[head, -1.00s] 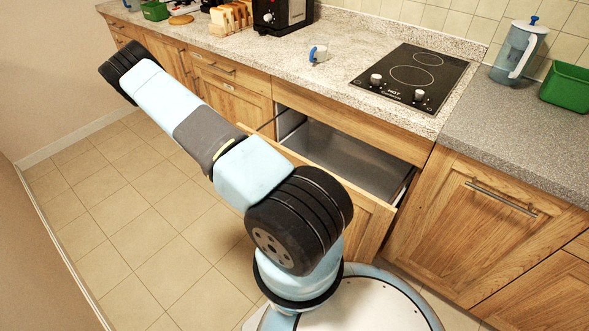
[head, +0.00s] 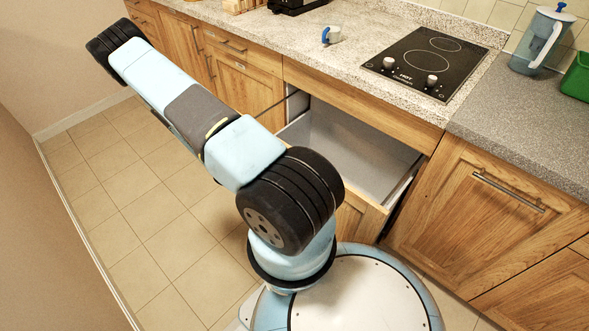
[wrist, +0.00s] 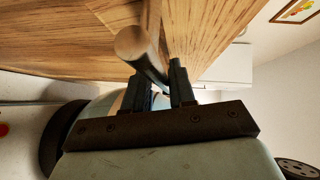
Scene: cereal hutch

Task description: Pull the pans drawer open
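The pans drawer (head: 358,219) under the hob is pulled well out. Its grey inside (head: 345,150) shows and looks empty in the visible part. My arm covers the left part of its front, and the handle and my gripper are hidden in the head view. In the wrist view, the round metal bar handle (wrist: 132,42) runs between the two dark fingers of my gripper (wrist: 158,74). The fingers appear closed around the bar. The wooden drawer front (wrist: 60,38) is close beyond them.
The hob (head: 425,62) is set in the counter above the drawer. A cabinet door with a bar handle (head: 508,191) is to the right. A mug (head: 332,35) and a jug (head: 540,42) stand on the counter. Tiled floor (head: 150,215) lies clear at the left.

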